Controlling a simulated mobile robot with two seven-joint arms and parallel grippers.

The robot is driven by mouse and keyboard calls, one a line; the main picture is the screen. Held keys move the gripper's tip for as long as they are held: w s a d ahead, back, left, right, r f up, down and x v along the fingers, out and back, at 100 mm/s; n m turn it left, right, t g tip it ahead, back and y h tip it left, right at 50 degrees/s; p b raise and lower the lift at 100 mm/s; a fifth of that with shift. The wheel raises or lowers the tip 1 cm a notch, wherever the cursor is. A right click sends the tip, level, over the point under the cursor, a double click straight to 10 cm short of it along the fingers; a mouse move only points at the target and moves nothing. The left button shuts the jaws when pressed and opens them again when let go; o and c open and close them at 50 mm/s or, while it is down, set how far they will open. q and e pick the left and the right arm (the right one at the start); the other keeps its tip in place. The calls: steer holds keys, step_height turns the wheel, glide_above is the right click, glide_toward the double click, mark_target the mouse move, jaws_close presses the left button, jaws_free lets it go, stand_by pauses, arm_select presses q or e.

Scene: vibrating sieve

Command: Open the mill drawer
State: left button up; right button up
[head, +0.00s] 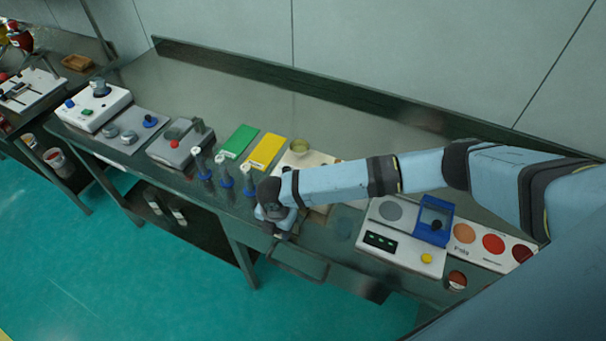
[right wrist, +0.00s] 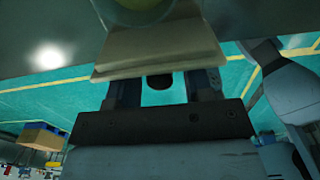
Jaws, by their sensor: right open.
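The mill (head: 310,157) is a pale beige unit with a greenish bowl (head: 299,146) on top, near the middle of the bench. My right arm crosses in front of it and hides much of it. My right gripper (head: 284,232) is at the bench's front edge, pointing towards the mill. In the right wrist view, the mill's beige body (right wrist: 160,50) is just beyond the open fingers. A dark round knob (right wrist: 159,82) shows between the fingers, with no clear contact on either side. How far the drawer is open cannot be told. My left gripper is not in view.
A white device with a blue part (head: 408,233) and a panel of coloured discs (head: 491,246) sit to the right. A dark frame (head: 299,263) juts below the front edge.

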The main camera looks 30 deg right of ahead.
steer(key=shift+r, duration=3.9)
steer(key=s+a+f+m+t+y, duration=0.1)
steer(key=s+a+m+t+y, duration=0.1)
steer(key=s+a+m+y, duration=0.25)
steer(key=s+a+f+m+t+y, duration=0.1)
steer(key=s+a+m+t+y, duration=0.15)
steer(key=a+m, duration=0.4)
steer(key=s+d+f+m+t+h, duration=0.2)
steer(key=s+d+m, duration=0.3)
steer(key=d, duration=0.3)
steer(key=s+d+f+m+t+h, duration=0.2)
steer(key=s+d+f+m+t, duration=0.1)
steer(key=d+m, duration=0.4)
steer(key=s+d+t, duration=0.1)
steer(key=s, duration=0.1)
steer(key=shift+s+d+f, duration=0.25)
steer(key=shift+s+d, duration=0.1)
steer(key=shift+d, duration=0.05)
